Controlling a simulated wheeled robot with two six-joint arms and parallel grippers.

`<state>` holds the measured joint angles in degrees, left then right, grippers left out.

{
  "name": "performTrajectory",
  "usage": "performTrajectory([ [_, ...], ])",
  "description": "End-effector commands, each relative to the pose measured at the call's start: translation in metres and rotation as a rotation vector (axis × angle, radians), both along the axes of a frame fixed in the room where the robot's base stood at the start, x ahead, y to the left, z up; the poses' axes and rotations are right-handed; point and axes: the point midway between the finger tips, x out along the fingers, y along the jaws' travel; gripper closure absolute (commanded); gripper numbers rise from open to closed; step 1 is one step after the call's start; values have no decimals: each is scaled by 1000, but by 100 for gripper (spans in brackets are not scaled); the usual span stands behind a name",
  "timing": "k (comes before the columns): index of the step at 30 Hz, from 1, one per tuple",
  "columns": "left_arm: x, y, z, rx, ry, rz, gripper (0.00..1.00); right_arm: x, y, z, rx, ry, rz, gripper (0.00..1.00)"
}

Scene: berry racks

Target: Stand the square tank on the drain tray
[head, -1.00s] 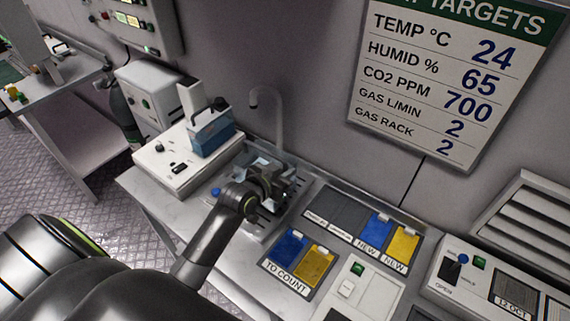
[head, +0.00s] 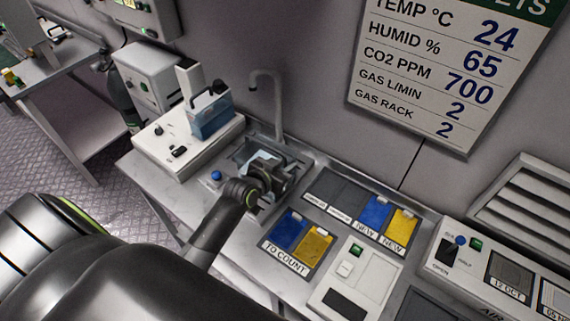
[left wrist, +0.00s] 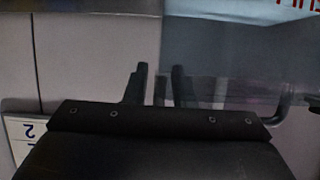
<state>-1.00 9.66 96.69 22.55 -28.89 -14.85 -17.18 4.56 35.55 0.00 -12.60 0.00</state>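My left gripper (head: 270,172) is over the sunken metal drain area (head: 292,160) below the tap. A pale clear piece (head: 262,157) shows just behind it; my wrist hides most of it. In the left wrist view, a clear square-sided tank (left wrist: 235,55) fills the upper right, with red lettering at the top edge. The two dark fingers (left wrist: 160,88) stand a little apart beside the tank's edge; I cannot tell whether they grip it. A blue-filled tank with a dark handle (head: 211,118) stands on the white unit at the left. My right gripper is out of view.
The tap (head: 268,88) rises behind the drain area. The white unit (head: 172,165) with a blue knob nearby stands close on the left. Blue and yellow cards (head: 305,240) lie in marked trays on the right. A wall sign hangs above.

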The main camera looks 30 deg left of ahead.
Motion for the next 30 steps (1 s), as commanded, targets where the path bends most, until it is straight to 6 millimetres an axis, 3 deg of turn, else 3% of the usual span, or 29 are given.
performTrajectory([
  [14, -4, 1, 3, 0, 0, 1, 68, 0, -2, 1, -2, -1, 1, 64],
  [30, -81, 11, 34, 2, 0, -1, 68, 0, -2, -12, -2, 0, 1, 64],
])
